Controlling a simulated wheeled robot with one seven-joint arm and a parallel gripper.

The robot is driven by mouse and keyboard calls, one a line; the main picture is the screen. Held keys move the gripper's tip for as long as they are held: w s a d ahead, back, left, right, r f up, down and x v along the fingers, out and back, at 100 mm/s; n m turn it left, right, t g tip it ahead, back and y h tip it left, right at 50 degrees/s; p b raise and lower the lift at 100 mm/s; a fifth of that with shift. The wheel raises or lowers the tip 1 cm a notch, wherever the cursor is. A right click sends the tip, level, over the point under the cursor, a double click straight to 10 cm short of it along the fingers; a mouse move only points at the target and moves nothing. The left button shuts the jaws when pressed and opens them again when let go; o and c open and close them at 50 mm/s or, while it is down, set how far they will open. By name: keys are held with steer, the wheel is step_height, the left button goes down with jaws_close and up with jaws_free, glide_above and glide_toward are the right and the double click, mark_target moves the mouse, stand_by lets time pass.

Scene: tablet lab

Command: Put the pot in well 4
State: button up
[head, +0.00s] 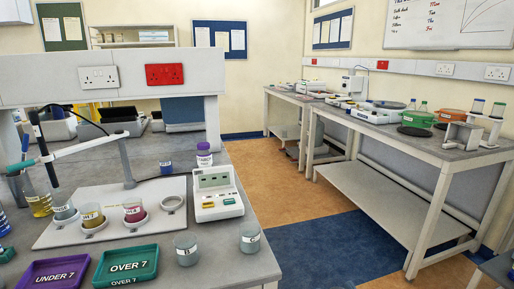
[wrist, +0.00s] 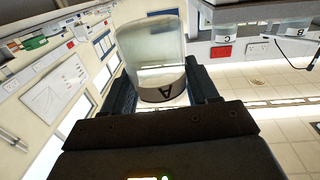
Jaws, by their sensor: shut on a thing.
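In the wrist view my gripper (wrist: 164,82) is shut on a clear pot (wrist: 152,50) with a white band marked A. The pot appears upside down in this tilted picture, and its contents look pale or clear. My gripper and this pot do not show in the head view. On the bench, a white plate (head: 62,236) has a row of ring wells. Three hold pots: a grey-blue one (head: 64,212), a yellow one (head: 91,214) and a red one (head: 134,209). The rightmost ring well (head: 173,204) is empty. I cannot read well numbers.
Pots B (head: 187,250) and C (head: 250,237) stand at the bench's front right. A white meter (head: 215,193) is beside the empty ring. A probe arm (head: 80,150) reaches over the left wells. Purple (head: 55,272) and green (head: 127,265) trays lie in front.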

steer(key=s+d+f+m+h, duration=0.1)
steer(key=s+d+f, duration=0.1)
steer(key=f, duration=0.6)
steer(key=s+d+f+m+h, duration=0.1)
steer(key=s+d+f+h, duration=0.1)
steer(key=f, duration=0.7)
steer(key=shift+s+d+f, duration=0.3)
steer(key=shift+s+d, duration=0.35)
steer(key=shift+d, duration=0.35)
